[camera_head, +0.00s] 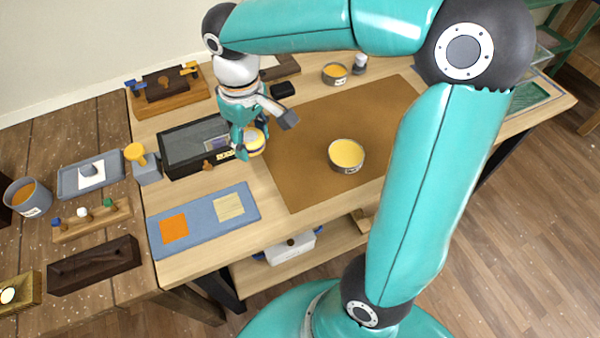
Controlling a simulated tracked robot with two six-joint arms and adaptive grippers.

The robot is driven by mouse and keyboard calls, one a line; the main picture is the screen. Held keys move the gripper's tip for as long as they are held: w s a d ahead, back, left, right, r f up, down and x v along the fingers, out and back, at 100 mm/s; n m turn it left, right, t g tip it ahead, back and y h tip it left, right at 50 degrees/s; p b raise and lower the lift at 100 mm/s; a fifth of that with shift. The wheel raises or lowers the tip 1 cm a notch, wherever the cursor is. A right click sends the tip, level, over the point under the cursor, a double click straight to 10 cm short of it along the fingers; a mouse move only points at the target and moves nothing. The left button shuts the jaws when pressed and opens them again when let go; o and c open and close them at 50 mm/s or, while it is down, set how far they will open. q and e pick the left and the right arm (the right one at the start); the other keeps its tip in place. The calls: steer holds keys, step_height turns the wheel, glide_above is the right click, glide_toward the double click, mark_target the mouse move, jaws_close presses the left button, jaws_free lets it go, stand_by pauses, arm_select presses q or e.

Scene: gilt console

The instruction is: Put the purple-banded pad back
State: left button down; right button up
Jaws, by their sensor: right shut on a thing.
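My right gripper (246,146) reaches down from above, at the right end of the dark box, and is shut on a small round pad (256,141). The pad looks pale and yellow with a thin purplish band, and the fingers hide part of it. It is held over the table between the dark box and the brown mat; I cannot tell whether it touches the table. The dark open-topped box (190,147) has a pale label and some small items at its right side. My left gripper is not in view.
A tin of yellow stuff (346,155) stands on the brown mat (300,185); a smaller tin (335,73) stands behind. A blue board (190,234) with orange and tan squares lies in front of the box. A grey block with a yellow knob (146,170) stands left.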

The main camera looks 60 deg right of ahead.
steer(key=s+d+r+m, duration=0.3)
steer(key=s+d, duration=0.1)
steer(key=d, duration=0.4)
steer(key=b, duration=0.2)
glide_above(301, 172)
steer(key=shift+m, duration=0.4)
step_height(301, 172, down, 15)
steer(key=shift+s+r, duration=0.1)
steer(key=shift+s, duration=0.05)
steer(key=shift+f, duration=2.45)
steer(key=shift+f, duration=0.15)
steer(key=o, duration=1.1)
